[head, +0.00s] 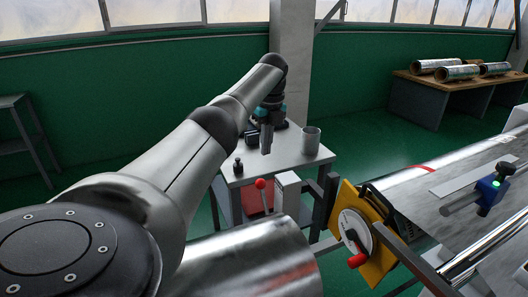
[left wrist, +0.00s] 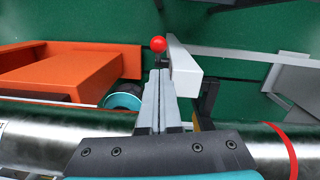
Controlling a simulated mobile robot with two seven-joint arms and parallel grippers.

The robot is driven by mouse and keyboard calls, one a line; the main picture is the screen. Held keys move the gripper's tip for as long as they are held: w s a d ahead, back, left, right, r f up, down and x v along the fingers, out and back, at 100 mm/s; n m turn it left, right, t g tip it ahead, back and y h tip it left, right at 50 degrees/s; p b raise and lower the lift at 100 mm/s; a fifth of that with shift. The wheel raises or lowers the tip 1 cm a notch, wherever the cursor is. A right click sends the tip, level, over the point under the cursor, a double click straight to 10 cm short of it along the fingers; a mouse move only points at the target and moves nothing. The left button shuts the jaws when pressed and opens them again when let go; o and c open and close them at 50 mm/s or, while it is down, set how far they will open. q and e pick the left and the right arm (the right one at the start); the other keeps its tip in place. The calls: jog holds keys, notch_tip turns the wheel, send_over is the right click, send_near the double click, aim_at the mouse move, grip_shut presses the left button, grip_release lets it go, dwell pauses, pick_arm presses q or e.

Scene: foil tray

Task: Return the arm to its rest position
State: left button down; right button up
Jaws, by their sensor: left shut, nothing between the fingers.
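My left arm reaches from the lower left toward the back middle in the head view. Its gripper (head: 266,140) hangs downward over the small white table (head: 300,156), and its fingers are together with nothing between them. In the left wrist view the two grey fingers (left wrist: 158,78) lie side by side, shut and empty. The red ball knob (left wrist: 158,44) shows just beyond the fingertips there. My right gripper is not in view.
A metal cup (head: 310,141) and a small black object (head: 238,167) stand on the white table. A large shiny roll (head: 250,262) lies in front. A yellow plate with a dial (head: 376,262) is at right. Foil rolls (head: 458,72) lie on a back bench. An orange-red box (left wrist: 70,65) shows in the wrist view.

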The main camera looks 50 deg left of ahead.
pick_arm(q)
jog(key=r, duration=0.5)
jog(key=shift+w+d+r+p, duration=0.1)
jog(key=shift+d+p, duration=0.25)
jog(key=shift+p, duration=0.05)
